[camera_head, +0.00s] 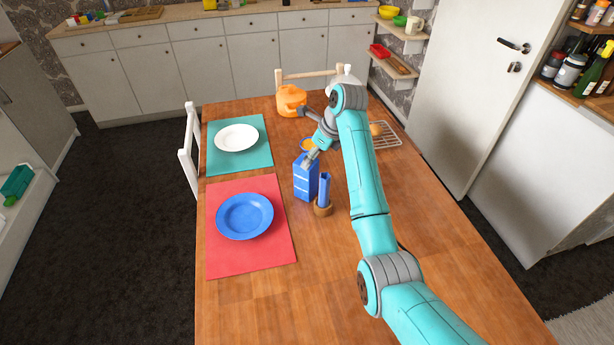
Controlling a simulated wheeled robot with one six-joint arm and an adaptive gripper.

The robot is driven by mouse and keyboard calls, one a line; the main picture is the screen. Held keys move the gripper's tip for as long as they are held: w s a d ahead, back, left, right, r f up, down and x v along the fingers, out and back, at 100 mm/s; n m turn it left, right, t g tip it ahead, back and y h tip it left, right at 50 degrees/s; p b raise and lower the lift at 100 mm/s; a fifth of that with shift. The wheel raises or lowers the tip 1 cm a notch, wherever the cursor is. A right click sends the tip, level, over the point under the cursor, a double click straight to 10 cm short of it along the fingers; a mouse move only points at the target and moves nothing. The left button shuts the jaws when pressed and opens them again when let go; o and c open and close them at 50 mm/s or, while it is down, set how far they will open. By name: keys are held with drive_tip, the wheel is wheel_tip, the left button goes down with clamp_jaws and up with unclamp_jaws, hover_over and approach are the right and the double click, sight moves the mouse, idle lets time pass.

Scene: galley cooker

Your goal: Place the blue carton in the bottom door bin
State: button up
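The blue carton (305,181) stands upright on the wooden table, right of the two place mats. It has white markings on its side. My gripper (309,159) comes down from the far right side of the carton, and its fingers are at the carton's top. The fingers are small and partly hidden, so I cannot tell whether they are closed on it. No bottom door bin can be made out in this view.
A brown holder with a blue item (324,191) stands close right of the carton. A blue plate (245,215), white plate (237,137), orange jug (291,100) and wire rack (386,136) are on the table (300,290). The table's near part is clear.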

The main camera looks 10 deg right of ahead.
sight(306, 177)
drive_tip(key=x, duration=0.6)
drive_tip(key=shift+a, duration=0.25)
clamp_jaws()
